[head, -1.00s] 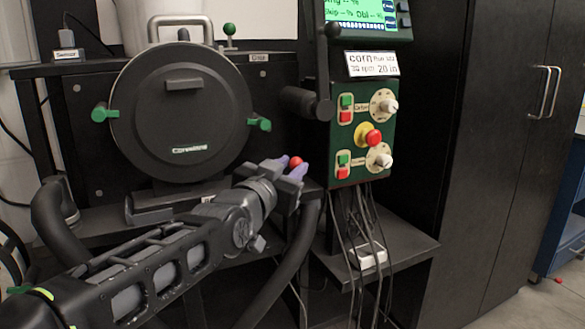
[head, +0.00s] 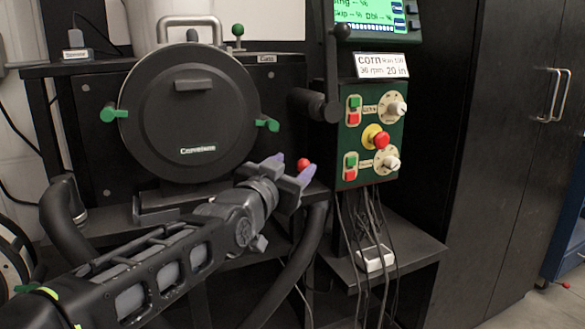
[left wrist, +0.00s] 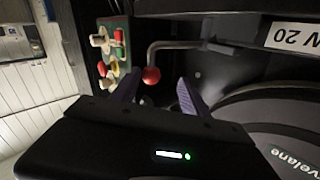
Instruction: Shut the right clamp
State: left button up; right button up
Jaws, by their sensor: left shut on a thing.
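The right clamp (head: 267,125) has a green handle at the right rim of the round black lid (head: 190,125). It sticks outward and dips slightly to the right; I cannot tell whether it is latched. A matching green left clamp (head: 115,113) is at the opposite rim. My left gripper (head: 290,168) is below and right of the right clamp, apart from it. Its purple-padded fingers are on a red ball knob (head: 304,164). The left wrist view shows the knob (left wrist: 151,75) on a bent metal rod between the fingers (left wrist: 158,88). My right gripper is out of view.
The green control box (head: 370,135) with knobs and buttons stands close right of my gripper. A black crank handle (head: 308,102) juts out above. A thick black hose (head: 300,265) runs below. Cables hang over the lower shelf (head: 410,247).

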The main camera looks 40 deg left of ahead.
pick_arm(q)
jog(key=s+a+b, duration=0.3)
jog(key=s, duration=0.5)
jog(key=shift+s+b, duration=0.3)
jog(key=shift+s, duration=0.1)
dwell(0.4)
jog(key=shift+b, duration=0.35)
